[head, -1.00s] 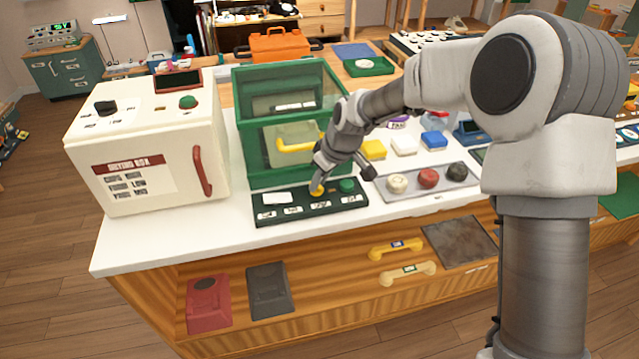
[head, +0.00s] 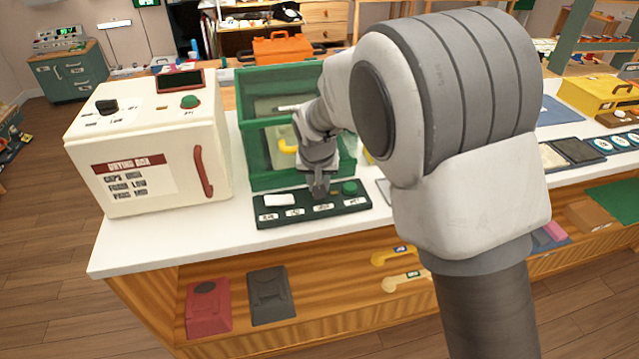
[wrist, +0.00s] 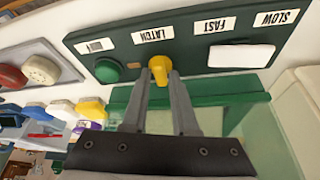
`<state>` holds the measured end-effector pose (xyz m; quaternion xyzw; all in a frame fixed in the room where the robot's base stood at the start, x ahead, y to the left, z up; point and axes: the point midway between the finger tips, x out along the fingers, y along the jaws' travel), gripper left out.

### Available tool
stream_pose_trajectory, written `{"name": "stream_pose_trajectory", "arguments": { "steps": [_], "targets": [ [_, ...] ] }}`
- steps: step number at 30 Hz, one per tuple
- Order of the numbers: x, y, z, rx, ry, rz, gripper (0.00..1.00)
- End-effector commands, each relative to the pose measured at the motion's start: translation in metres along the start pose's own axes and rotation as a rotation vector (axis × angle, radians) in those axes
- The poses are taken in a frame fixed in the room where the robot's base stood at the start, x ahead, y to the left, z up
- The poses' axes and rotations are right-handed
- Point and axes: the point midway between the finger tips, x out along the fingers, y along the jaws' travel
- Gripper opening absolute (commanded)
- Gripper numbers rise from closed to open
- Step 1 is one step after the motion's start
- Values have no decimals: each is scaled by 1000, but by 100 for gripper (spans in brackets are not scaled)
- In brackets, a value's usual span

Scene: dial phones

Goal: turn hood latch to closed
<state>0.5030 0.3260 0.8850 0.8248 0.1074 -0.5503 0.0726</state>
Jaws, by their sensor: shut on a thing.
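The hood latch is a yellow knob (wrist: 158,66) under the LATCH label on a dark green control panel (wrist: 126,48) in the wrist view. The panel also shows in the head view (head: 262,217), in front of the green hood (head: 258,178). My gripper (wrist: 161,76) is shut on the yellow knob, one finger on each side. In the head view my gripper (head: 320,190) reaches down to the panel and covers the knob. The fingers partly hide the knob, so its exact angle is hard to tell.
A green button (head: 349,187) and a white switch (head: 280,199) sit on the same panel, either side of the knob. A cream drying box (head: 150,150) with a red handle stands to the left. My arm blocks much of the counter at right.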

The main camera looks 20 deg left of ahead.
Motion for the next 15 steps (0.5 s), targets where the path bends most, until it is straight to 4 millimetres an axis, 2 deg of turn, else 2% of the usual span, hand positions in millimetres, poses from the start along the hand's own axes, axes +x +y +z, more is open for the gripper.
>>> {"name": "stream_pose_trajectory", "arguments": {
  "steps": [15],
  "targets": [
    [1,-1,1,113,-3,44,0]
  ]
}}
